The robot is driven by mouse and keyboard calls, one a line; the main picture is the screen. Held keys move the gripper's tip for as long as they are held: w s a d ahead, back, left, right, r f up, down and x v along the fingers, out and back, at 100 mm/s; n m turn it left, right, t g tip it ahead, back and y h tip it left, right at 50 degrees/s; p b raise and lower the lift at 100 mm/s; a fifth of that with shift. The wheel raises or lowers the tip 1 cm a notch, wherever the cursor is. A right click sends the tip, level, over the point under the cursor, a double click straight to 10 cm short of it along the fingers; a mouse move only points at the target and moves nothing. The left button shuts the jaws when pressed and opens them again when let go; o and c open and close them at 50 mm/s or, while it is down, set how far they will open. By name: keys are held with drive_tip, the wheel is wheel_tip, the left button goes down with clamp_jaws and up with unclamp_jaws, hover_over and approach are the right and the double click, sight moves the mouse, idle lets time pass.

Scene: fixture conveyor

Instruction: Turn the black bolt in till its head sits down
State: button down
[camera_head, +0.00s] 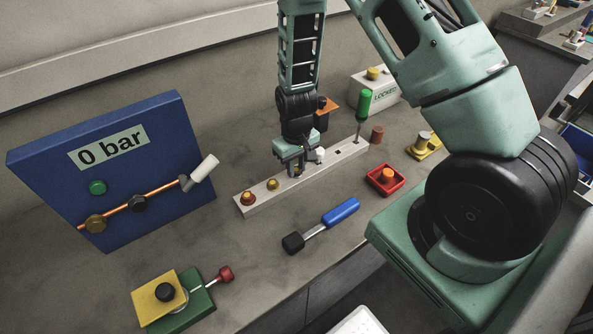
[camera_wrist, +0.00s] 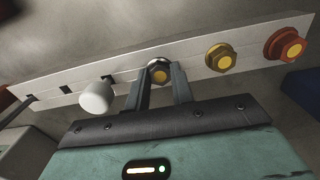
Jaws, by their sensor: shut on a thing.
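The black bolt (camera_wrist: 160,73) shows in the wrist view as a dark hex head with a yellowish centre, on the pale bar (camera_wrist: 130,68). My gripper (camera_wrist: 163,80) is shut on this head, with one finger on each side. In the head view my gripper (camera_head: 297,172) points down at the middle of the pale bar (camera_head: 258,203), and it hides the bolt there. I cannot tell whether any gap is left under the head.
On the bar stand a yellow bolt (camera_wrist: 221,58) and a red-orange bolt (camera_wrist: 286,46) on one side, and a white knob (camera_wrist: 97,96) close on the other. A green-handled tool (camera_head: 364,106) stands upright at the far end. A blue-handled tool (camera_head: 340,211) lies in front.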

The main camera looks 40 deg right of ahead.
drive_tip(key=m, duration=0.5)
drive_tip(key=shift+p, duration=0.4)
drive_tip(key=shift+f+m, duration=0.1)
drive_tip(key=shift+m, duration=0.4)
drive_tip(key=m+p, duration=0.1)
drive_tip(key=m, duration=0.3)
drive_tip(key=shift+s, duration=0.1)
drive_tip(key=shift+m, duration=1)
